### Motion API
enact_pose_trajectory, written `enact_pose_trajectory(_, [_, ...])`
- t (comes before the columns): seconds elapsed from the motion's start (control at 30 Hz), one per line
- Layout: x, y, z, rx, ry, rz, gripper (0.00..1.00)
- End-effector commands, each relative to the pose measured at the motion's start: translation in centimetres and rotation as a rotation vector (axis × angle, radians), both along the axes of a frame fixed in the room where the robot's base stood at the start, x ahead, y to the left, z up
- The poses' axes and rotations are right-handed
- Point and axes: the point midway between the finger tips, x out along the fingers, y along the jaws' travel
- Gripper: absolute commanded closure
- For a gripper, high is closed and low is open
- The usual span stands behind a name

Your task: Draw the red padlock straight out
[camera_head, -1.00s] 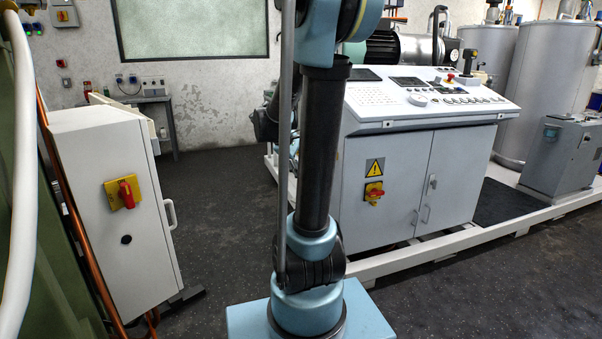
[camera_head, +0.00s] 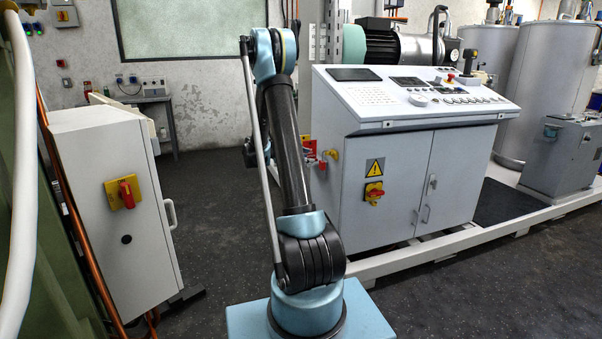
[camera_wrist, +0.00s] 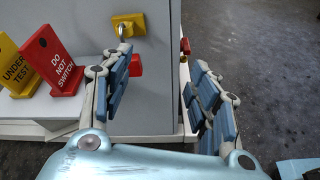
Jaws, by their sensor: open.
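The red padlock (camera_wrist: 135,66) shows in the wrist view on the grey cabinet side. Its metal shackle (camera_wrist: 122,31) hangs at a yellow plate (camera_wrist: 134,22). The left finger covers part of the padlock's red body. My gripper (camera_wrist: 163,88) is open, with nothing between its fingers. The padlock is just beside the left finger, toward the gap; I cannot tell whether they touch. In the head view the yellow plate (camera_head: 333,154) shows at the console cabinet's left side. My gripper cannot be made out there behind my arm.
A red "DO NOT SWITCH" sign (camera_wrist: 52,62) and a yellow "UNDER TEST" sign (camera_wrist: 13,66) stand left of the padlock. A red switch (camera_wrist: 185,45) projects past the cabinet corner. A white frame rail (camera_head: 400,262) runs along the floor. Dark floor lies open at right.

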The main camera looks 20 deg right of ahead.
Motion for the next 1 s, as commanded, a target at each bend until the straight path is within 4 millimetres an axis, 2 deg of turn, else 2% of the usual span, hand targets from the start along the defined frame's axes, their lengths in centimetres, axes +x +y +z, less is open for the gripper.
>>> enact_pose_trajectory(0.03, [1.0, -0.1, -0.9, -0.031, 0.027, 0.005, 0.45])
enact_pose_trajectory(0.2, [3.5, -0.4, -3.4, -0.14, 0.124, 0.019, 0.45])
enact_pose_trajectory(0.5, [6.0, -0.4, -7.4, -0.287, 0.263, 0.018, 0.45])
enact_pose_trajectory(0.77, [6.4, -0.5, -8.4, -0.327, 0.3, 0.015, 0.45])
enact_pose_trajectory(1.0, [6.4, -2.3, -8.4, -0.327, 0.301, 0.014, 0.45])
